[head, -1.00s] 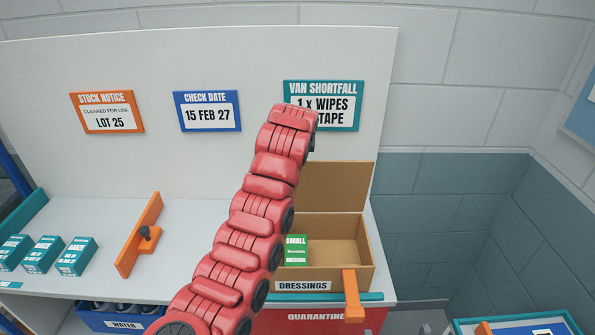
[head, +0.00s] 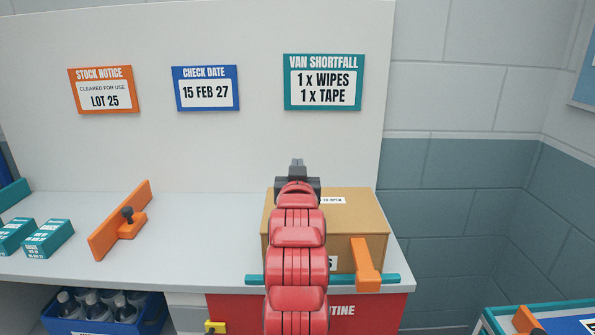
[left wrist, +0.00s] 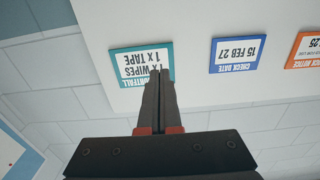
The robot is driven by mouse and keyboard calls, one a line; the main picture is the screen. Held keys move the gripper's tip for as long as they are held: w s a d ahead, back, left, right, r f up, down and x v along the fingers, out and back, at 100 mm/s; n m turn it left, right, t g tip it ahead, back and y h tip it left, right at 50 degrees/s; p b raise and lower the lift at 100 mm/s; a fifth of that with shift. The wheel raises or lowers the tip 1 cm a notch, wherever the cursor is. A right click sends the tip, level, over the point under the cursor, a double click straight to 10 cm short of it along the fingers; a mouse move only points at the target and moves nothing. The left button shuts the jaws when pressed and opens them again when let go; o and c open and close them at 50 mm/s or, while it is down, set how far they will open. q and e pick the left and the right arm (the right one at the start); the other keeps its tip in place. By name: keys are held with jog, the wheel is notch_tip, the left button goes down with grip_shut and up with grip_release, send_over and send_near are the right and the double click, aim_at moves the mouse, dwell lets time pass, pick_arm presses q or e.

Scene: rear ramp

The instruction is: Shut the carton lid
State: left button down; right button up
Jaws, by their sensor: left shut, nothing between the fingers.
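The cardboard carton (head: 355,220) stands on the white shelf at the right of the head view. Its lid (head: 360,204) lies flat over the top, with a small printed label showing at its back. My left arm covers much of the carton's front and left part. My left gripper (head: 297,165) is above the carton's back edge, its fingers shut and empty. In the left wrist view the shut fingers (left wrist: 160,80) point toward the back panel. I cannot tell whether the gripper touches the lid. My right gripper is not in view.
A teal strip (head: 385,280) edges the shelf, above a red quarantine bin (head: 370,312). An orange bracket (head: 122,222) and teal boxes (head: 48,238) stand left. The shelf between bracket and carton is clear.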

pick_arm(q)
jog(key=s+f+t+b, duration=0.1)
jog(key=f+b, duration=0.2)
jog(key=s+f+t+b, duration=0.2)
jog(key=f+b, duration=0.1)
jog(key=b, duration=0.1)
jog(key=s+f+t+b, duration=0.1)
jog(key=f+t+b, duration=0.1)
jog(key=f+b, duration=0.1)
jog(key=shift+s+f+b, duration=0.2)
jog(key=shift+f+b, duration=0.05)
jog(key=shift+b, duration=0.25)
jog(key=shift+s+f+t+b, duration=0.2)
jog(key=shift+f+t+b, duration=0.05)
jog(key=shift+t+b, duration=0.4)
